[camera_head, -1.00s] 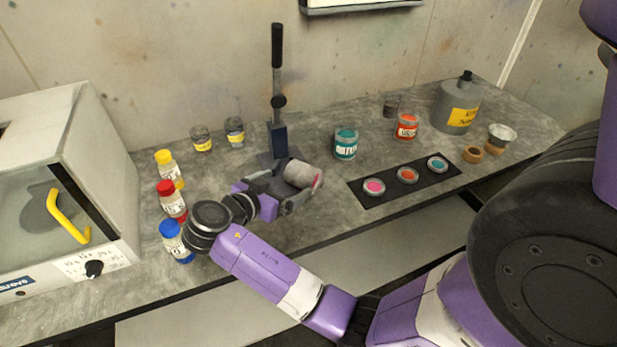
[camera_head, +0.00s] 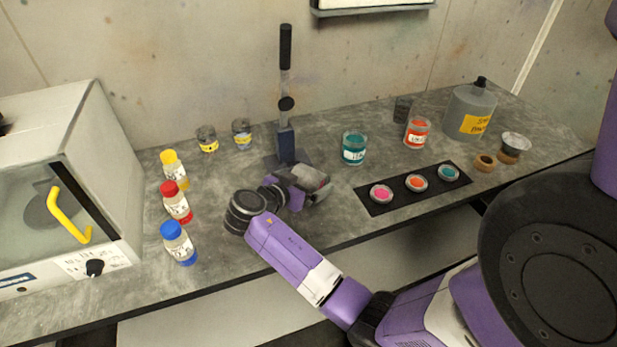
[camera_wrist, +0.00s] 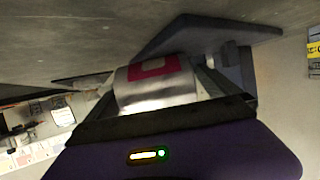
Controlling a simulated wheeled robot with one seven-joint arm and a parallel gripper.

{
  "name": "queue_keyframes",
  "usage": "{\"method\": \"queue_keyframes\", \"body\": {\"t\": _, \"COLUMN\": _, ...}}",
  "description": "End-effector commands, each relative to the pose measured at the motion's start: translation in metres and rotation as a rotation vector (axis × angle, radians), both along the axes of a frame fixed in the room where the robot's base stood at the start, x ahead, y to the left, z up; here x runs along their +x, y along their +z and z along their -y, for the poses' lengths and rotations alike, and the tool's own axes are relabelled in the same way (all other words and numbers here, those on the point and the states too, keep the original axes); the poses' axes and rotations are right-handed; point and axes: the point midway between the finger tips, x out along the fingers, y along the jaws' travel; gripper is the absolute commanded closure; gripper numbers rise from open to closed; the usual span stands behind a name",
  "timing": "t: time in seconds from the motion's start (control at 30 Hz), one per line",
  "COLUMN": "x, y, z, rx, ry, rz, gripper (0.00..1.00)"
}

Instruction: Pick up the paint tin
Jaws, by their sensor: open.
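The paint tin (camera_head: 316,177) is a silver cylinder lying on its side, in front of the foot of the lever press (camera_head: 286,145) on the grey bench. In the wrist view the tin (camera_wrist: 160,90) shows a red label with a pale square and sits between the fingers. My gripper (camera_head: 308,187) is open, with its fingers on either side of the tin. The gripper hides part of the tin in the head view. I cannot tell whether the fingers touch it.
A teal jar (camera_head: 354,147) stands right of the press, and a black strip (camera_head: 398,200) with several small paint pots lies nearby. Several bottles, including a blue-capped one (camera_head: 178,243), stand left of my arm beside a white cabinet (camera_head: 115,180). The bench's front edge is close below.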

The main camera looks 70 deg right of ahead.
Motion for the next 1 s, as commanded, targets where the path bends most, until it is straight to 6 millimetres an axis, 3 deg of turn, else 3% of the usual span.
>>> {"method": "queue_keyframes", "body": {"t": 0.27, "x": -0.0007, "y": -0.0019, "z": 0.0037, "rx": 0.0, "ry": 0.001, "rz": 0.002, "gripper": 0.0}}
{"method": "queue_keyframes", "body": {"t": 0.37, "x": -0.0007, "y": -0.0018, "z": 0.0037, "rx": 0.0, "ry": 0.001, "rz": 0.001, "gripper": 0.16}}
{"method": "queue_keyframes", "body": {"t": 0.73, "x": -0.0004, "y": -0.0006, "z": 0.0039, "rx": -0.003, "ry": 0.001, "rz": 0.003, "gripper": 0.88}}
{"method": "queue_keyframes", "body": {"t": 1.0, "x": -0.0002, "y": 0.0018, "z": 0.0039, "rx": -0.003, "ry": 0.001, "rz": 0.003, "gripper": 0.88}}
